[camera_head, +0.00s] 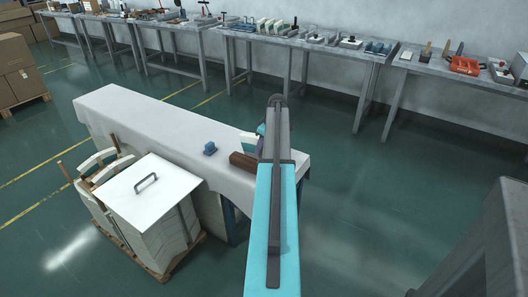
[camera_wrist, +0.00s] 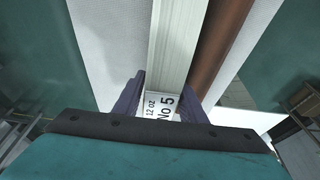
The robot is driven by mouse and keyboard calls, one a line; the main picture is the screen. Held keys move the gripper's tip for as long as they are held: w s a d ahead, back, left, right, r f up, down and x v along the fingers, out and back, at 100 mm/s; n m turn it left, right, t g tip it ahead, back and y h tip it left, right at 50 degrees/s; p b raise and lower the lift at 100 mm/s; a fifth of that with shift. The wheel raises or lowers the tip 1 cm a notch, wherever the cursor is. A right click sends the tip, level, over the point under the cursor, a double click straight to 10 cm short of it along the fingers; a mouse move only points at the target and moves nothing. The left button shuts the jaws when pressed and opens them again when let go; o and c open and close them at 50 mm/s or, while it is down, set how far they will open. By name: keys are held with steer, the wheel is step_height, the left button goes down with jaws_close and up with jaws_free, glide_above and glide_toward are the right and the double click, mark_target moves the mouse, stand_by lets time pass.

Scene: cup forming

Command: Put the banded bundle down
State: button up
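The banded bundle (camera_wrist: 172,50) is a long, pale stack with ribbed edges and a white label (camera_wrist: 158,106) reading "12 oz No 5". In the wrist view it runs away from my gripper (camera_wrist: 160,100), whose dark purple fingers close on its two sides. I cannot tell whether the bundle touches the bench.
A brown bar (camera_head: 242,161) lies close beside the bundle; it also shows in the wrist view (camera_wrist: 222,40). A small blue block (camera_head: 210,148) sits on the bench. The bench's left part is clear. A white-topped pallet stack (camera_head: 150,185) stands in front.

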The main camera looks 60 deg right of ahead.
steer(key=shift+w+f, duration=0.15)
steer(key=shift+f, duration=0.35)
steer(key=shift+r, duration=0.1)
jaws_close()
